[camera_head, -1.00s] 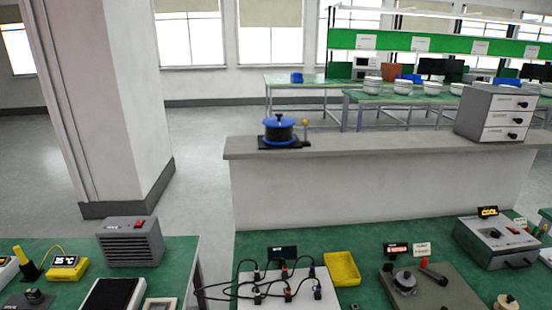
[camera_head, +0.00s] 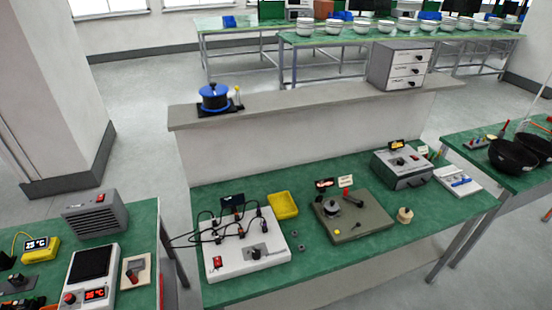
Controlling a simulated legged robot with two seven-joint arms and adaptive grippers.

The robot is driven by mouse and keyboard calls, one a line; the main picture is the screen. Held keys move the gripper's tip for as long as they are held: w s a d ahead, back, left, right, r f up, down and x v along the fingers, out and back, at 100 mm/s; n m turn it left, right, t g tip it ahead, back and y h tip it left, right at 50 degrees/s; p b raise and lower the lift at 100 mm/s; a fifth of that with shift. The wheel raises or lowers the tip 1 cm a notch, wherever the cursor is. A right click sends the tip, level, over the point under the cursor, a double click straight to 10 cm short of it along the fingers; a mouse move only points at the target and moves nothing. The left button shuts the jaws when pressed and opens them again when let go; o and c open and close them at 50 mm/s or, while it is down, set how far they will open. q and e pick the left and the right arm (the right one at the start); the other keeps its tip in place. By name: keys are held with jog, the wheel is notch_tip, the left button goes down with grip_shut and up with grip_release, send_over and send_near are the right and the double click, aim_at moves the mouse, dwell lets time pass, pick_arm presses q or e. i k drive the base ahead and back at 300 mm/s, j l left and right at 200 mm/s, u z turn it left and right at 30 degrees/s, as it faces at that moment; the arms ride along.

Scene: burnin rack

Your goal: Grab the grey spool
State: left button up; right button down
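A small grey round piece (camera_head: 331,208), which looks like the grey spool, sits on a flat olive-grey board (camera_head: 368,226) on the green bench (camera_head: 320,262). A red-tipped lever and a yellow button are on the same board. A small beige spool-like piece (camera_head: 404,215) stands on the bench just right of the board. A larger blue and black spool-like thing (camera_head: 214,97) stands on a dark base on the ledge behind the bench. Neither of my grippers is in view.
A white cable box (camera_head: 248,262) and yellow tray (camera_head: 283,205) are left of the board. A grey metal unit (camera_head: 402,168) is behind it at right. Dark bowls (camera_head: 511,155) stand on the right bench. A gap separates the left bench (camera_head: 142,225) from the middle one.

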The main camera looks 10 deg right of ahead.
aim_at(331, 209)
jog(key=i+l, duration=0.1)
jog(key=l, duration=0.35)
jog(key=i+l+z, duration=0.15)
jog(key=l, duration=0.25)
jog(key=i+l, duration=0.1)
jog(key=l, duration=0.35)
jog(key=z, duration=0.05)
